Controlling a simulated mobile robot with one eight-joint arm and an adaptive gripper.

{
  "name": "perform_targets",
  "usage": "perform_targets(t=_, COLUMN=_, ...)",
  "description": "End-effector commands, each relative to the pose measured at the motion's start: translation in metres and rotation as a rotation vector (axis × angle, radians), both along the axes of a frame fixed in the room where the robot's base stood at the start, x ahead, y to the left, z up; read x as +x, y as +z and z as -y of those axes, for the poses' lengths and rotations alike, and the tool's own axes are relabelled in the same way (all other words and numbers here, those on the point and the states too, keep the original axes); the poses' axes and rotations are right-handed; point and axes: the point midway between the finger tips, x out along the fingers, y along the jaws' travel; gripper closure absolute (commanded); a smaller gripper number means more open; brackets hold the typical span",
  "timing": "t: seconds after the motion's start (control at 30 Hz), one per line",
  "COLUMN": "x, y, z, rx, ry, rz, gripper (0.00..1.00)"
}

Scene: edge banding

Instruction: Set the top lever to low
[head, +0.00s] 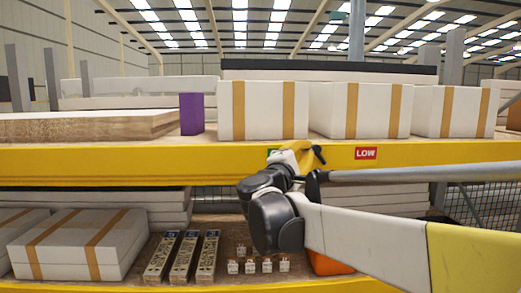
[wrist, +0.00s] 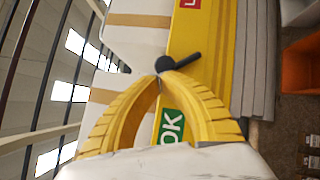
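The top lever (wrist: 182,61) is small and black, on the yellow beam of the upper shelf. It also shows in the head view (head: 319,154), where its arm slants down and a little right from its round hub. A red LOW label (head: 365,153) is on the beam to its right. A green OK label (wrist: 171,126) is on its other side, partly hidden by a finger in the wrist view. My gripper (wrist: 160,76) has yellow fingers whose tips come together right at the lever's hub. Nothing shows between them; whether they touch the hub is unclear.
White boxes with tan straps (head: 263,110) and a purple block (head: 192,114) stand on the upper shelf. Below are a strapped box (head: 75,245), several long patterned boxes, several small items and an orange bin (head: 328,264). The beam right of the lever looks clear.

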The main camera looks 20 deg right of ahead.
Motion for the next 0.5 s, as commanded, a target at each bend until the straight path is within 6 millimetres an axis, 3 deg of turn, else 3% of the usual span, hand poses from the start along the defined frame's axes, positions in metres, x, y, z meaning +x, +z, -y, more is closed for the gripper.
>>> perform_targets(t=0.5, x=-0.007, y=0.025, z=0.022, rx=0.35, ry=-0.002, rz=0.1, gripper=1.0)
